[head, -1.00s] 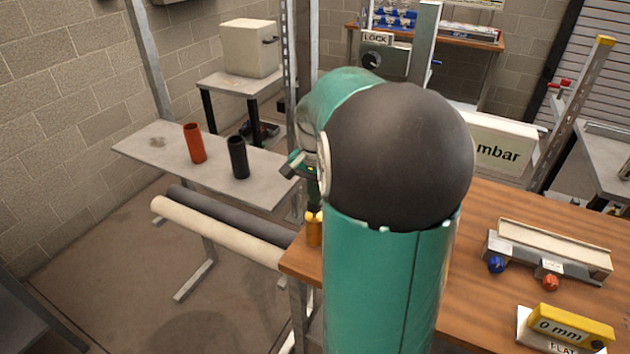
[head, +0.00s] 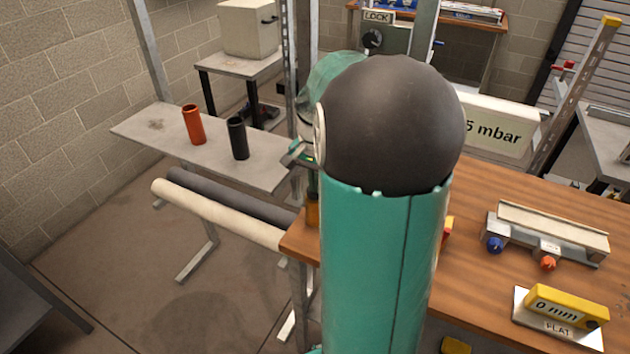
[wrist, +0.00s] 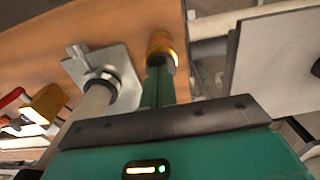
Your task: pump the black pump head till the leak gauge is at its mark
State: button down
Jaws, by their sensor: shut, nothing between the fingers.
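The black pump head cannot be made out in either view; my arm blocks part of the bench. In the wrist view a pale upright cylinder (wrist: 88,108) stands on a grey metal base plate (wrist: 125,72) and runs out of sight behind my gripper body. My gripper (wrist: 161,46) is shut and empty, its amber tips beside this cylinder. In the head view my gripper (head: 312,212) shows only partly, left of my arm near the bench's left edge. A white gauge box (head: 495,128) behind my arm reads "5 mbar"; its left part is hidden and no mark shows.
The wooden bench (head: 480,215) carries a channel fixture with blue and orange knobs (head: 547,263) and a yellow "0 mm" gauge (head: 565,304). A grey side table (head: 160,132) holds an orange cylinder (head: 194,125) and a black cylinder (head: 238,139). Rolls (head: 220,215) lie below.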

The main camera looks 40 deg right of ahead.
notch_tip(320, 180, up, 14)
dwell(0.4)
dwell(0.6)
